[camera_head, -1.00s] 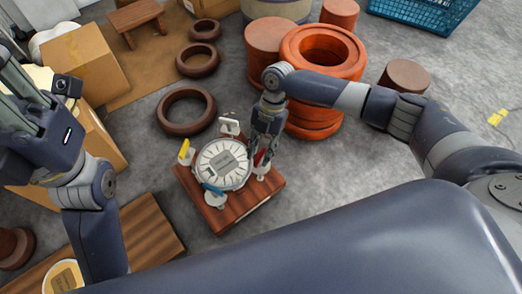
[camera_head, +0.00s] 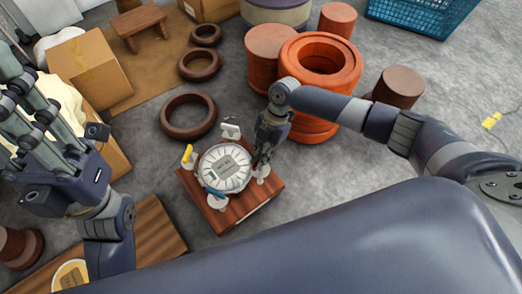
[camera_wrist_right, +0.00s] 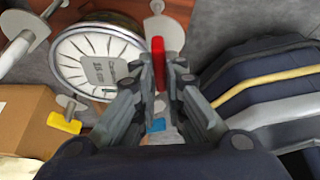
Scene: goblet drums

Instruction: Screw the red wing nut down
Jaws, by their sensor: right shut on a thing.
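A round drum head (camera_head: 224,168) with a pale ribbed face and a grey label sits on a brown wooden block (camera_head: 235,213). Posts with white discs stand around it. The red wing nut (camera_wrist_right: 158,62) shows upright between the fingertips of my right gripper (camera_wrist_right: 160,75) in the right wrist view. In the head view my right gripper (camera_head: 262,160) reaches down at the drum's right side, shut on the red wing nut and mostly hiding it. A yellow wing nut (camera_head: 188,155), a white one (camera_head: 230,131) and a blue one (camera_head: 213,192) stand around the drum. My left gripper (camera_head: 30,105) is raised at the left, fingertips unclear.
Brown rings (camera_head: 188,116) lie behind the block. Orange stacked rings (camera_head: 318,75) and brown cylinders (camera_head: 398,87) stand behind my right arm. Cardboard boxes (camera_head: 88,68) and a wooden board (camera_head: 155,235) are at the left.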

